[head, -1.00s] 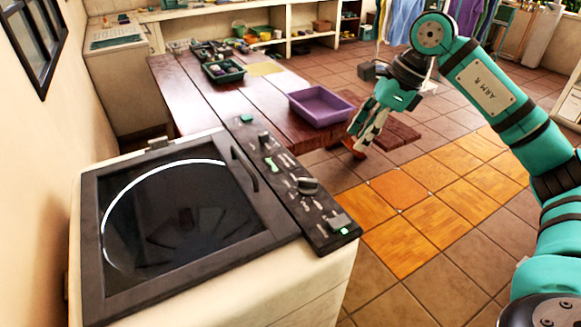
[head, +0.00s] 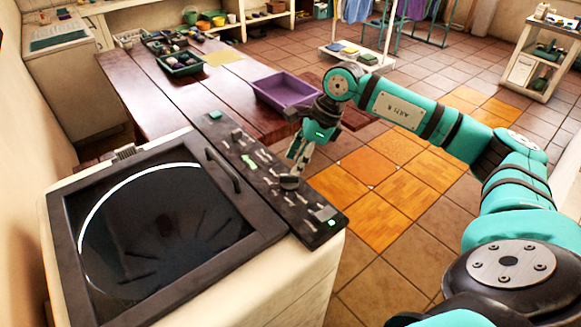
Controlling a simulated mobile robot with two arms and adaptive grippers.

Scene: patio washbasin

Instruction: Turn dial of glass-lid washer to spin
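The glass-lid washer (head: 262,248) stands at the lower left, its dark-framed glass lid (head: 160,235) closed. A dark control panel (head: 318,222) runs along the lid's right side, with small switches and green buttons. A round grey dial (head: 289,183) sits on the panel's right edge, about midway along it. My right gripper (head: 297,168) points down, with its fingertips just above or at the dial. I cannot tell whether they touch it or how wide they are apart. The dial's markings are too small to read. My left gripper is out of view.
Behind the washer is a red-brown wooden table (head: 135,95) with a purple tray (head: 286,93) and a dark green crate (head: 181,63). A lid handle (head: 223,170) rises beside the panel. The tiled floor (head: 385,195) to the right is clear. A cart (head: 535,60) stands far right.

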